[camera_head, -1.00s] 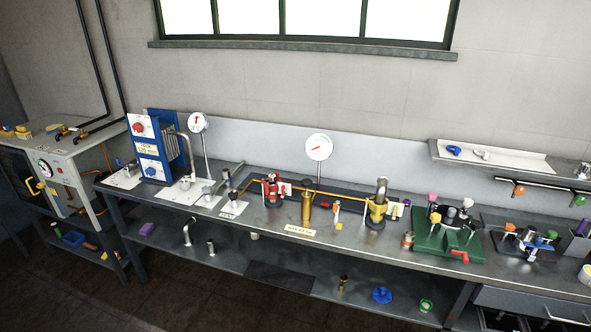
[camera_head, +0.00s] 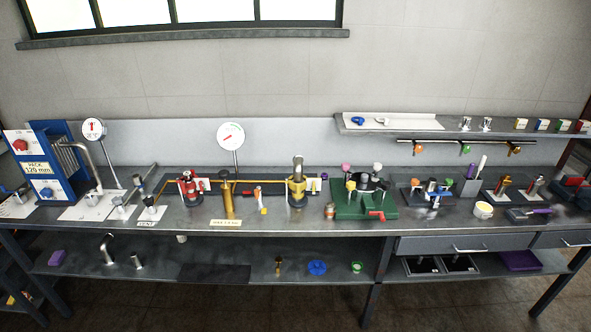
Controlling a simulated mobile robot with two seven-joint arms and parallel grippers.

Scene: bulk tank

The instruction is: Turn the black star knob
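A green fixture (camera_head: 352,211) stands on the steel bench right of the middle. On it are a dark knob-like part (camera_head: 381,183), a pink ball knob, a cream knob and a red handle. The dark part may be the black star knob, but it is too small to be sure of its shape. Neither of my grippers is in view.
The steel bench (camera_head: 330,228) runs along the wall. Red (camera_head: 189,187) and brass valves (camera_head: 297,184) stand left of the green fixture. A white tub (camera_head: 483,210) sits to the right. A wall shelf (camera_head: 460,128) and a rail with hanging coloured handles are above.

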